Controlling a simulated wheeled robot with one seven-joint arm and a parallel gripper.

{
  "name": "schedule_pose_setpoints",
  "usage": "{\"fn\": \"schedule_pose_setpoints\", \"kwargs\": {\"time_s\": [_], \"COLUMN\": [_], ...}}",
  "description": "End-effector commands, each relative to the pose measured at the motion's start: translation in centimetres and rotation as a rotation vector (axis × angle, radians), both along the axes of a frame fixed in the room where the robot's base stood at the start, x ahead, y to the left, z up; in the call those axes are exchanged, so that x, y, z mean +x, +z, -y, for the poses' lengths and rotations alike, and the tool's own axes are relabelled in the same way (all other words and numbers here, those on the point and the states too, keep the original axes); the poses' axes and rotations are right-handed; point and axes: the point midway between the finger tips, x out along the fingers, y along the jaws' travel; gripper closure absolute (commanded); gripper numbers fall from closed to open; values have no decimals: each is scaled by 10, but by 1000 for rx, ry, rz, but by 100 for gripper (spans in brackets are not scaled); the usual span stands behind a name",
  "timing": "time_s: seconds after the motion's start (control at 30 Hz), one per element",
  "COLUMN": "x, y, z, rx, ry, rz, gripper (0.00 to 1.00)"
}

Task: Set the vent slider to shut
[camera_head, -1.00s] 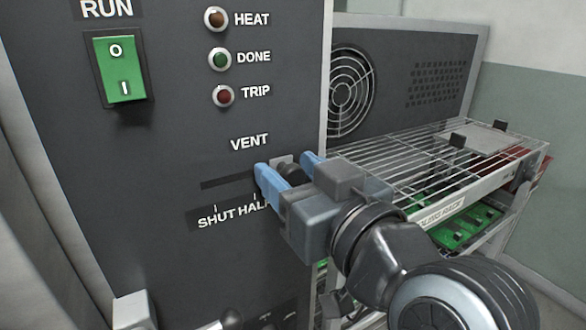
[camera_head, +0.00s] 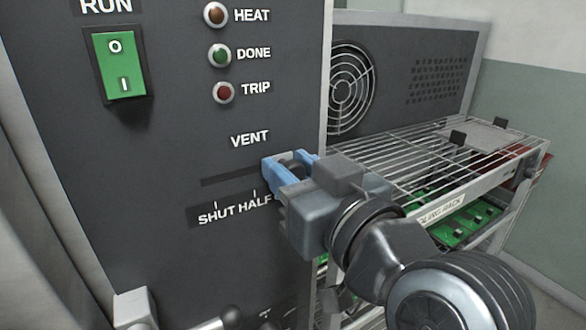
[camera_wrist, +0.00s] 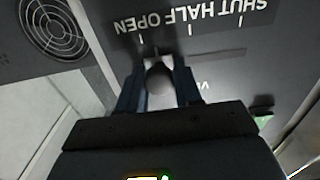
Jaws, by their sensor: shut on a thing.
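The vent slider's slot (camera_head: 228,177) runs across the dark panel below the word VENT, with a scale marked SHUT and HALF under it. In the wrist view the scale (camera_wrist: 190,22) reads SHUT HALF OPEN upside down. My gripper (camera_head: 290,165) has blue fingers, shut on the knob from both sides. In the head view the gripper hides the right end of the slot and the OPEN label.
A green RUN switch (camera_head: 120,65) and the HEAT, DONE and TRIP lamps (camera_head: 220,54) are higher on the panel. A wire cooling rack (camera_head: 430,160) stands close behind my gripper to the right. More controls sit low on the panel. The panel left of my gripper is clear.

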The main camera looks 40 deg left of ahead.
Motion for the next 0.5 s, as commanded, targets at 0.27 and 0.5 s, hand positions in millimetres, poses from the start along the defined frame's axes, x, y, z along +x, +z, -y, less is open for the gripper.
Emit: {"fn": "schedule_pose_setpoints", "kwargs": {"time_s": [0.27, 0.5], "x": [-18, -70], "y": [1, 1], "z": [-8, -30], "rx": [-3, -5], "ry": [2, 5], "rz": [0, -2], "gripper": [100, 100]}}
